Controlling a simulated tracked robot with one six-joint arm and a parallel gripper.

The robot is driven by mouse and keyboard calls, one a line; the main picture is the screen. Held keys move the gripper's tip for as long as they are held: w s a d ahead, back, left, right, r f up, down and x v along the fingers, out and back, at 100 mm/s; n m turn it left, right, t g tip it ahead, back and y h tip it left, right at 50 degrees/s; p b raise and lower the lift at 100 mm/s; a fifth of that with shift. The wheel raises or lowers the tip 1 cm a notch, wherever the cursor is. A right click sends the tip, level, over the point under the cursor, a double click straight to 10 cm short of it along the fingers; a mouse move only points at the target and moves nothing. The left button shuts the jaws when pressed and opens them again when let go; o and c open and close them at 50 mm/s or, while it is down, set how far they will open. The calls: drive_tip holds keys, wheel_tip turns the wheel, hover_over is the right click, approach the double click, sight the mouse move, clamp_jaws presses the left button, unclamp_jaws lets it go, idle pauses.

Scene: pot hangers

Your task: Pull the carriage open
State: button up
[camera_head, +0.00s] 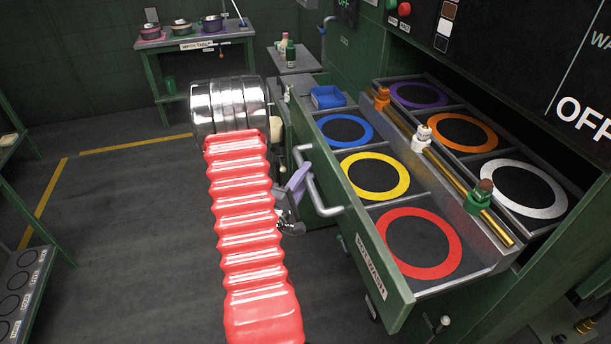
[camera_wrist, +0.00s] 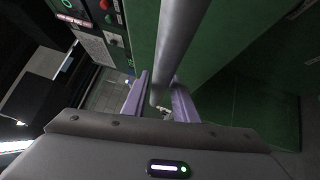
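The carriage is a wide green-fronted drawer (camera_head: 372,247) that stands pulled out from the green cabinet in the head view. Its tray holds blue, yellow, red, purple, orange and white rings. A grey bar handle (camera_head: 325,208) is on its front; the handle also shows in the wrist view (camera_wrist: 182,35). My gripper (camera_head: 300,177) is at the handle, with purple fingers. In the wrist view the bar runs between the two fingers of my gripper (camera_wrist: 159,92). Whether both fingers press on it is unclear. Part of the gripper is hidden behind my red arm cover.
A brass rail (camera_head: 455,178) with small orange, white and green fittings crosses the tray. A side table (camera_head: 290,62) with bottles and a pot table (camera_head: 195,42) stand behind. A shelf (camera_head: 22,285) is at left. The floor left of my arm is clear.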

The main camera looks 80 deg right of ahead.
clamp_jaws()
drive_tip(key=shift+w, duration=0.1)
idle(0.4)
